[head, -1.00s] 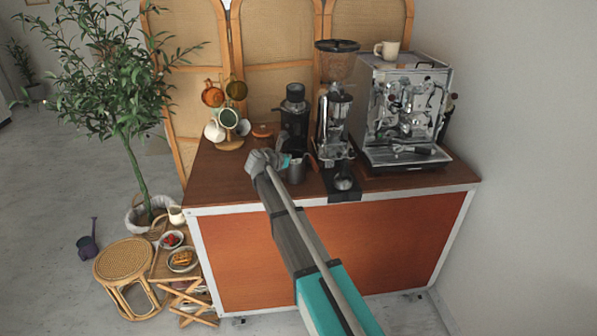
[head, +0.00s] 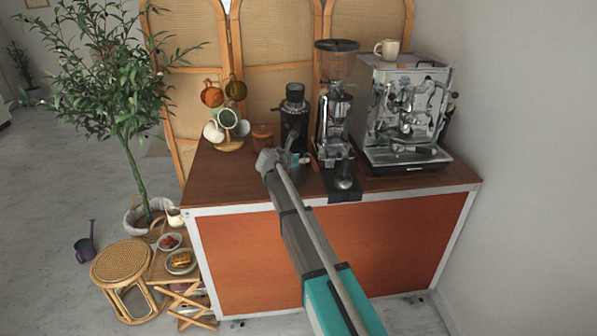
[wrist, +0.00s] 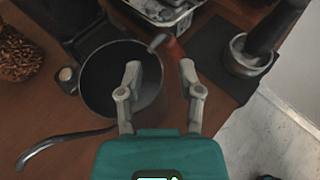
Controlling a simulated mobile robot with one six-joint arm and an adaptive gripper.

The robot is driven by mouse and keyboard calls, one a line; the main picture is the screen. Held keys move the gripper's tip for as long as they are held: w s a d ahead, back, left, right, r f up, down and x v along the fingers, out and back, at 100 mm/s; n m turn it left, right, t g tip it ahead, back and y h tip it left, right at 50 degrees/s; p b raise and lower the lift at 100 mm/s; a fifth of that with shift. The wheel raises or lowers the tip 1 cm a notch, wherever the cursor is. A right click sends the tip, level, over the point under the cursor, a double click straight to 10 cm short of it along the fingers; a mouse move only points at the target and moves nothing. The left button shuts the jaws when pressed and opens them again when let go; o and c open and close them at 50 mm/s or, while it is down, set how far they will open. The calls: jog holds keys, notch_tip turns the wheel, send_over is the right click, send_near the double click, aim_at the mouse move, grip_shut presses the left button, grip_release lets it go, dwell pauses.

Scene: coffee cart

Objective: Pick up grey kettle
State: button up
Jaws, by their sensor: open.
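The grey kettle (wrist: 92,96) stands on the wooden counter, seen from above in the wrist view with a dark round opening. Its thin curved spout (wrist: 58,143) points to the lower left, and its reddish-brown handle (wrist: 174,50) is on the upper right. My gripper (wrist: 160,72) is open over the kettle's right side. The left finger overlaps the opening and the right finger is just right of the handle. I cannot tell whether either finger touches it.
A black grinder (head: 294,118) and a taller grinder (head: 334,120) stand behind the kettle. The espresso machine (head: 402,115) is to the right. A mug tree (head: 229,144) is to the left. A black mat (wrist: 207,52) holds a metal tamper (wrist: 245,60). The front left counter is clear.

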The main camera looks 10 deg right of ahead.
dwell(0.4)
grip_shut()
